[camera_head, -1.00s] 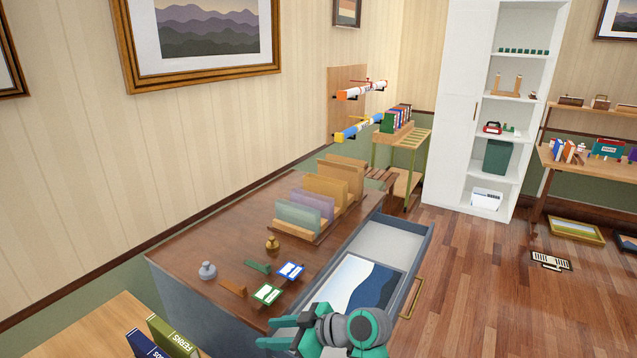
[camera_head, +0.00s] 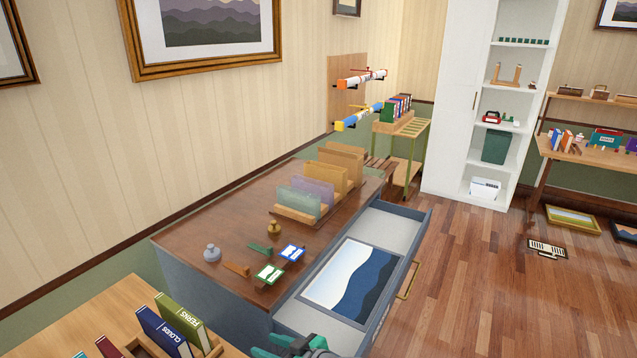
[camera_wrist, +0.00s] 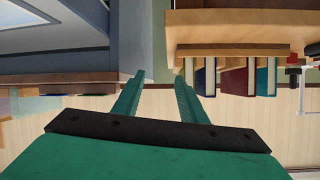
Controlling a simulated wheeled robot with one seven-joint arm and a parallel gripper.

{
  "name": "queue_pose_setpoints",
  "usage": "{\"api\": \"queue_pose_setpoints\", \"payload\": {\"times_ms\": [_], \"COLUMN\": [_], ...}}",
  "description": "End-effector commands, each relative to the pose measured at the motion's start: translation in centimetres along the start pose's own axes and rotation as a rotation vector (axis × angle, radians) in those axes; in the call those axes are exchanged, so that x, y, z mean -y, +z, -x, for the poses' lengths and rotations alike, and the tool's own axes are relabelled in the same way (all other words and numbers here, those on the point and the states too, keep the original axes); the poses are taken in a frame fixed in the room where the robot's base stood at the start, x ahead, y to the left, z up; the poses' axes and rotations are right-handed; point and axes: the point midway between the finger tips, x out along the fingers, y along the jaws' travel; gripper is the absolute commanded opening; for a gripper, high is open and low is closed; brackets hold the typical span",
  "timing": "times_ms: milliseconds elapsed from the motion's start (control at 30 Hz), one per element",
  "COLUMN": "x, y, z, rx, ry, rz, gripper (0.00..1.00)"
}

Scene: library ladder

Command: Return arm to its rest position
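My arm shows only as a small teal and black part (camera_head: 295,345) at the bottom edge of the head view, beside the near end of the open drawer (camera_head: 421,222). In the wrist view my gripper (camera_wrist: 160,78) has its two teal fingers apart, with nothing between them. The wrist picture looks upside down. A grey-blue cabinet body (camera_wrist: 125,35) is to the left of the fingers, and wooden furniture with books (camera_wrist: 235,80) is to the right. Most of the arm is out of view.
The drawer holds a blue and white picture (camera_head: 350,280) and stands out from the desk (camera_head: 220,225). A brass drawer handle (camera_head: 409,281) faces the open floor (camera_head: 470,290). A table with books (camera_head: 165,325) stands at lower left.

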Motion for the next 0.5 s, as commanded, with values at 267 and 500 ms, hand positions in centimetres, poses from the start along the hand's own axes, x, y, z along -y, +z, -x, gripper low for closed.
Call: {"api": "queue_pose_setpoints", "payload": {"times_ms": [267,500], "x": [2.3,4.7], "y": [8.0,14.3], "z": [-0.5,1.9], "rx": [-0.048,-0.080], "ry": [0.204,0.390], "rz": [-0.203,-0.325], "gripper": [0.38,0.38]}}
